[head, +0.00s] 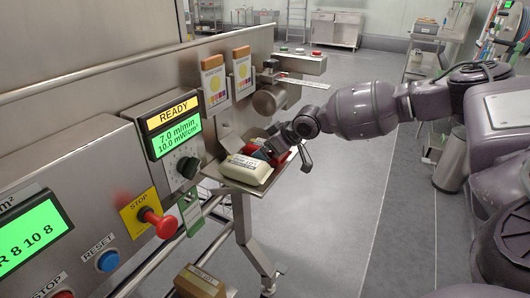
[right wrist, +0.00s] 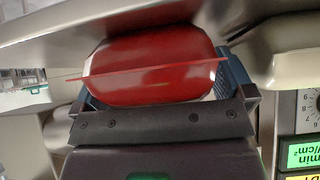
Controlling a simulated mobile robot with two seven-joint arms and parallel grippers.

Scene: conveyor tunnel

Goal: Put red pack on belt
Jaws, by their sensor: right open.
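The red pack (head: 284,157) lies on a small metal shelf (head: 228,183) at the side of the machine, partly hidden by my right gripper (head: 268,150). In the right wrist view the red pack (right wrist: 150,62) fills the space between the two blue fingers of my right gripper (right wrist: 162,80). The jaws are open, with one finger on either side of the pack. I cannot tell whether the fingers touch it. A cream pack (head: 245,170) with a label lies beside it on the shelf. The belt is not clearly visible. My left gripper is not in view.
The control panel has a READY display (head: 174,128), a red stop button (head: 160,222) and a blue reset button (head: 108,261). Another labelled pack (head: 200,281) sits low at the front. A metal bar (head: 303,82) juts out beyond the shelf.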

